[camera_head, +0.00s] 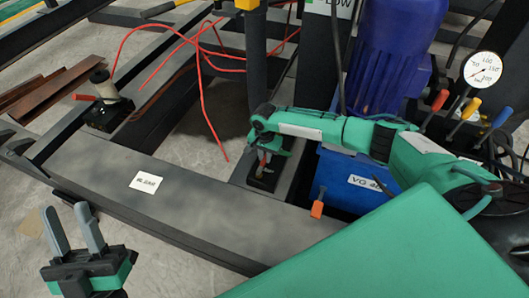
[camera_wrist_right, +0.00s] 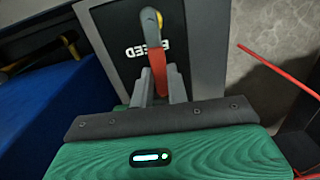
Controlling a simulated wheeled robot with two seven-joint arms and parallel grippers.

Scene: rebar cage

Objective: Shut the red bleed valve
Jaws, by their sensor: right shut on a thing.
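The red bleed valve handle (camera_wrist_right: 157,68) stands in front of a dark plate (camera_wrist_right: 122,45) lettered "BLEED" in the right wrist view, with a yellow end at its top. My right gripper (camera_wrist_right: 162,90) is shut on this handle, one finger on each side. In the head view my right gripper (camera_head: 268,148) is over the small black valve block (camera_head: 262,180), and only a little of the red handle shows below it. My left gripper (camera_head: 75,220) is open and empty at the lower left, its two grey fingers apart, away from the valve.
A blue tank (camera_head: 345,185) with an orange handle (camera_head: 317,208) is right of the valve. A blue motor (camera_head: 390,60), a gauge (camera_head: 483,70) and coloured levers (camera_head: 463,115) stand behind. Loose red cable (camera_head: 200,85) lies behind the dark beam (camera_head: 200,200). A red-handled fitting (camera_head: 103,100) is at left.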

